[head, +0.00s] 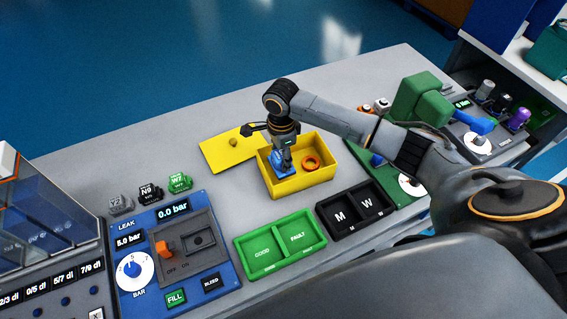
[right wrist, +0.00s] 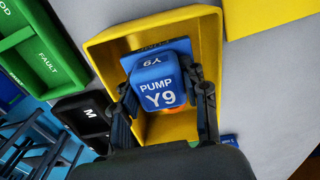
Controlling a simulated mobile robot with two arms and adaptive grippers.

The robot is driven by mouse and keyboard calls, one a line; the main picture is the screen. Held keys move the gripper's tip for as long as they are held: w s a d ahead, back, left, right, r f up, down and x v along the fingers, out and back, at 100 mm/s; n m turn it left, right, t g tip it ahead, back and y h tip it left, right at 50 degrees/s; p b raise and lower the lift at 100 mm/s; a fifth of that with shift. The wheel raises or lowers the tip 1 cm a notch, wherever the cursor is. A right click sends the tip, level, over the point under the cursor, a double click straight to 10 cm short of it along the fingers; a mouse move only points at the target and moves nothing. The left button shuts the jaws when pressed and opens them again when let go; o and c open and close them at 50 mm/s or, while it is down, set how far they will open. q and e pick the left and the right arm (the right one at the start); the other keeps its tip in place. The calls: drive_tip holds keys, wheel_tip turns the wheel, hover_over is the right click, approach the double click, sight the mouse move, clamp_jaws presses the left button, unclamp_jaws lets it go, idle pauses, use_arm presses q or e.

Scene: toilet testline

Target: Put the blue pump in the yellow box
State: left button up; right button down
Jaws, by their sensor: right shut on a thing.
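The blue pump (right wrist: 158,92), marked "PUMP Y9", is between the fingers of my right gripper (right wrist: 166,102) in the right wrist view. In the head view, the pump (head: 283,165) is in the left part of the open yellow box (head: 306,183), below my right gripper (head: 285,157). The gripper is shut on it. A blue plate (right wrist: 133,57) shows behind the pump in the wrist view; I cannot tell whether the pump touches the box floor. My left gripper is not in view.
An orange ring (head: 311,163) lies in the box's right part. A yellow lid with a knob (head: 225,153) lies behind and left of the box. Green (head: 280,265) and black (head: 356,231) trays stand in front. A blue leak panel (head: 134,293) is at left.

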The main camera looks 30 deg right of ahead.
drive_tip(key=shift+f, duration=2.1)
drive_tip(key=shift+f, duration=0.15)
drive_tip(key=c, duration=0.7)
unclamp_jaws()
wheel_tip(320, 180, up, 12)
drive_tip(key=shift+r+b, duration=0.15)
drive_tip(key=shift+b, duration=0.15)
